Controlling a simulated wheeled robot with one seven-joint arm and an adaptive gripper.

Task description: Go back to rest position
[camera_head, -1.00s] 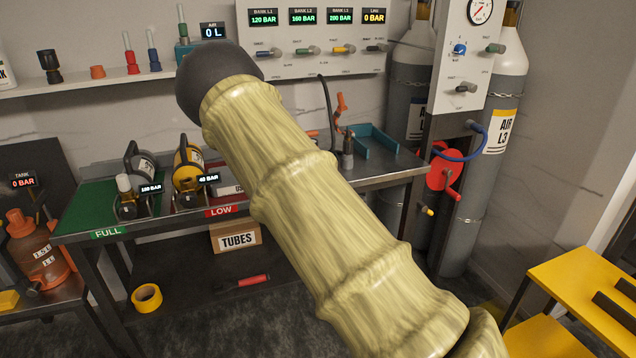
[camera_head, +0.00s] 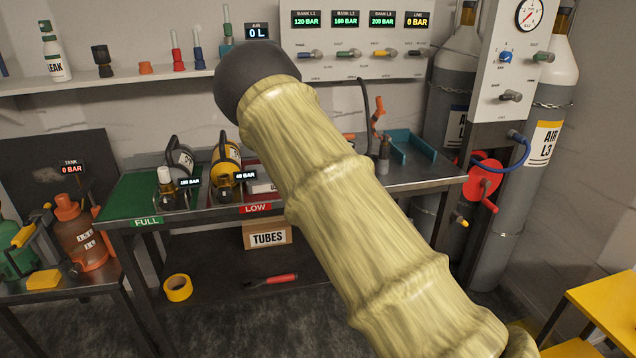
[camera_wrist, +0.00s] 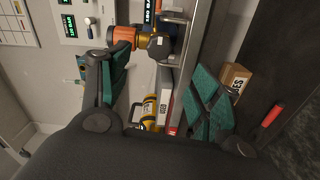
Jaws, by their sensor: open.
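My gripper (camera_wrist: 162,88) shows in the wrist view with its two teal-padded fingers spread well apart. It is open, and nothing is held between the pads. An orange and black fitting (camera_wrist: 140,40) shows beyond the fingers. In the head view my arm, in a tan sleeve with a dark rounded end, reaches up across the middle and hides the gripper. The arm is raised in front of the bench (camera_head: 420,180).
A gauge panel (camera_head: 350,40) hangs above. Tall gas bottles (camera_head: 540,160) stand right. A yellow stand (camera_head: 605,300) is at lower right. A tubes box (camera_head: 268,236) sits on the lower shelf.

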